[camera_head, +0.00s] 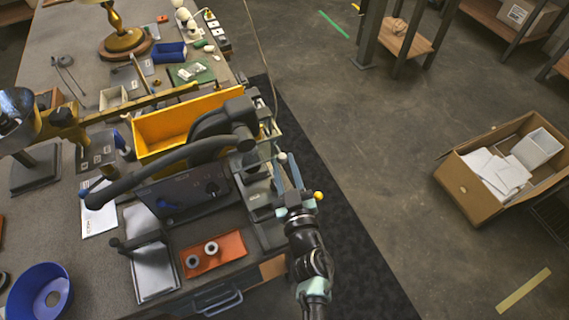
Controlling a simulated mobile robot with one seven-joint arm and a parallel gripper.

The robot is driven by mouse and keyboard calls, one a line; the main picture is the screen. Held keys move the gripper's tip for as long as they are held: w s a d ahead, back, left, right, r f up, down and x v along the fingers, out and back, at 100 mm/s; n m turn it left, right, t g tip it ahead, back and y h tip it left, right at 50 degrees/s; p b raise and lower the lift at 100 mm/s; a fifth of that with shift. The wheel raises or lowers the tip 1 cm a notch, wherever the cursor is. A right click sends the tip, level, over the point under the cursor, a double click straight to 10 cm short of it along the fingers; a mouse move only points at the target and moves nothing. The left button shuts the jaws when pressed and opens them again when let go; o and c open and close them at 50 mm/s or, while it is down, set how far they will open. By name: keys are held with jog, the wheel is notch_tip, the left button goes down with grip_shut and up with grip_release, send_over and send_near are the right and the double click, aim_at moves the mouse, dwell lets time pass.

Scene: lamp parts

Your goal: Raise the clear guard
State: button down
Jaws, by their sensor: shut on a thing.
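A dark grey bench machine (190,190) with a long black handle stands on the workbench in the head view. My gripper (286,164) is at the machine's right side, reached from the bottom of the picture. Its slim blue-grey fingers are shut around a small pale knob (282,157) at the machine's edge. The knob appears to belong to the clear guard. The guard's see-through panel is too faint to trace, and I cannot tell how far it is tilted. A yellow ball (319,195) shows just right of my wrist.
A yellow bin (165,122) stands behind the machine. An orange tray (226,247) with two grey rings lies in front, beside a grey pad (151,270). A blue bowl (25,285) is at lower left. The floor right of the bench is clear up to a cardboard box (470,188).

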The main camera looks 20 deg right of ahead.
jog(key=shift+w+r, duration=0.15)
jog(key=shift+r, duration=0.25)
jog(key=c, duration=0.8)
grip_release()
jog(key=shift+c, duration=0.2)
jog(key=shift+o, duration=1.2)
jog(key=shift+f, duration=0.1)
jog(key=shift+s+f, duration=0.1)
jog(key=shift+s, duration=0.1)
jog(key=s+a+b, duration=0.1)
jog(key=s+a, duration=0.1)
jog(key=s, duration=1)
jog(key=shift+s, duration=0.35)
